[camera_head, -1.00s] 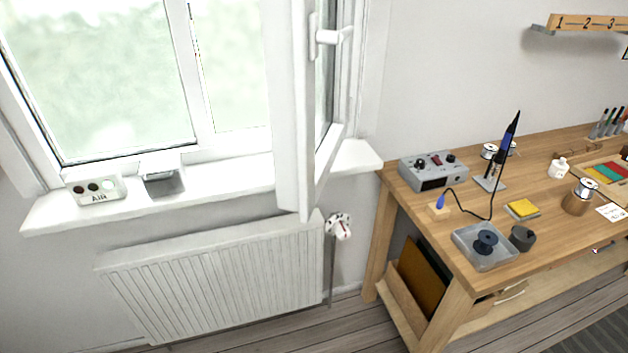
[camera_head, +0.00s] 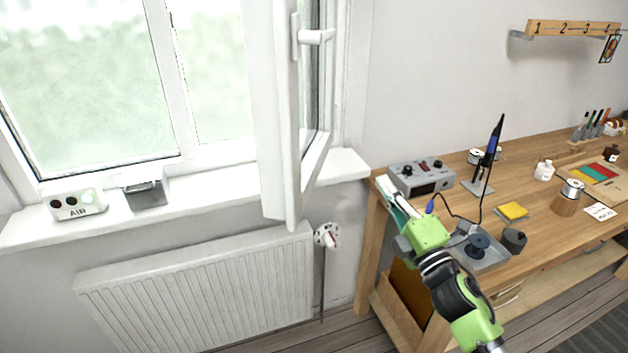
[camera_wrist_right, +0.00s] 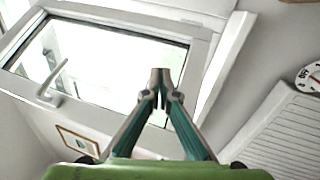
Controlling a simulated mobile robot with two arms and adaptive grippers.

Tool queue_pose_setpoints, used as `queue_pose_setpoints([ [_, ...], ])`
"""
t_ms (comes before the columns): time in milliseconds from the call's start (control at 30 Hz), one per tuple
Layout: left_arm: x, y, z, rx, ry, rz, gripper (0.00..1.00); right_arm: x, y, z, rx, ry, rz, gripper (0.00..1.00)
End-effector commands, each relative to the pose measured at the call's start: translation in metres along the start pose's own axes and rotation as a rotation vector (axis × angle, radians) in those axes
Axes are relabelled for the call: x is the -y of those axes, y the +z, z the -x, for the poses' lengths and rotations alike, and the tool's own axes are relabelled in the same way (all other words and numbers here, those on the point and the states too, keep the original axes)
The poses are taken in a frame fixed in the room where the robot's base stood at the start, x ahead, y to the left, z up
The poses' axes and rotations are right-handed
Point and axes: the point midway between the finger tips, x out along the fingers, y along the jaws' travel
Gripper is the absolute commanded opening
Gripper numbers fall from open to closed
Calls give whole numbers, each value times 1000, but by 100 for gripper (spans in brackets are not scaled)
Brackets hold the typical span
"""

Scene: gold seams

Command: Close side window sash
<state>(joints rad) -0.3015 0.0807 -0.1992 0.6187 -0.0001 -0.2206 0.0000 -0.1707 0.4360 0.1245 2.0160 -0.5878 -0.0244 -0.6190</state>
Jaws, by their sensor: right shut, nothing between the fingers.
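The white side window sash (camera_head: 283,120) stands swung open into the room, its edge towards me. Its white handle (camera_head: 316,37) sticks out to the right near the top. In the right wrist view the sash (camera_wrist_right: 200,60) fills the upper left, with its glass pane and its handle (camera_wrist_right: 49,88) at the left. My right gripper (camera_head: 385,184) is over the left end of the workbench, to the right of the sash. It is shut and empty, its fingertips (camera_wrist_right: 161,75) in front of the sash in the wrist view. My left gripper is not in view.
A white AIR box (camera_head: 77,205) and a grey-white container (camera_head: 146,190) stand on the sill (camera_head: 215,198). A radiator (camera_head: 205,290) with a valve (camera_head: 327,235) is below. The workbench (camera_head: 545,215) holds a grey power unit (camera_head: 421,176), a soldering iron and a tray.

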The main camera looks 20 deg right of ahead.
Motion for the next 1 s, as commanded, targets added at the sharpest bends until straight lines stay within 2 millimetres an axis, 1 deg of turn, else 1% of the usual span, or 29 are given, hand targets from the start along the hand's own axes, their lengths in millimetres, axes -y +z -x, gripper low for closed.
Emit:
queue_pose_setpoints([
  [33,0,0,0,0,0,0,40,-16,-2,-9,-59,60,103,0],
  [100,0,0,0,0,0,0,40,-34,-8,-16,-148,142,253,0],
  [200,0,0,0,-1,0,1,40,-53,-20,-19,-277,246,461,0],
  [300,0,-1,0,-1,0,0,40,-62,-30,-16,-409,340,666,0],
  [433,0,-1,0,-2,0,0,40,-61,-36,-5,-583,440,906,0],
  [500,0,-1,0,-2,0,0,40,-57,-36,3,-667,483,1011,0],
  [600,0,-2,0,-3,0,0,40,-50,-34,14,-768,526,1122,0],
  [700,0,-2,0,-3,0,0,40,-45,-31,23,-836,554,1188,0],
  [800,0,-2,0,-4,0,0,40,-42,-30,27,-870,565,1217,0],
  [933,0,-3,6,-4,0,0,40,-43,-36,23,-878,571,1221,0],
  [1000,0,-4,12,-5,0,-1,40,-44,-45,17,-878,572,1219,0],
])
